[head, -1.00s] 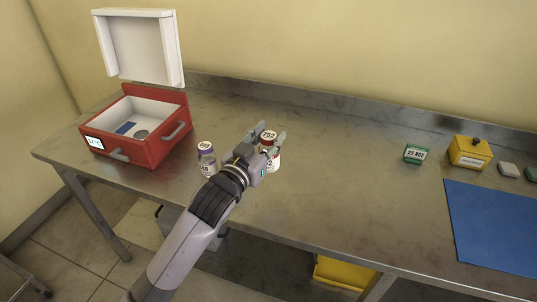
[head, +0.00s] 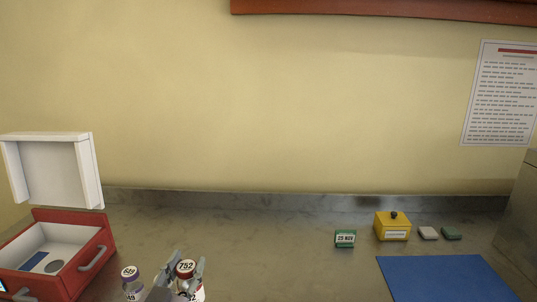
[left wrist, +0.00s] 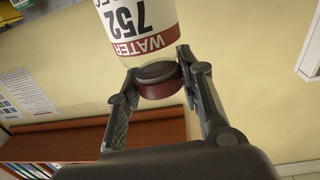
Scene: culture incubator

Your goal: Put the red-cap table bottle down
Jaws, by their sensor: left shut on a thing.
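In the left wrist view the bottle (left wrist: 140,22) shows a white label reading "752" and "WATER". My left gripper (head: 188,260) is shut on it, with a finger on each side of the dark red cap and neck. The gripper (left wrist: 158,66) also shows in the left wrist view. Whether the bottle's base touches the bench cannot be told. My right gripper is not in view.
A purple-cap bottle (head: 130,273) stands close to the left of the held bottle. The open red incubator box (head: 75,278) is at the far left. A green "25 NOV" block (head: 345,239), yellow box (head: 392,229) and blue mat (head: 445,278) lie right. The bench between is clear.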

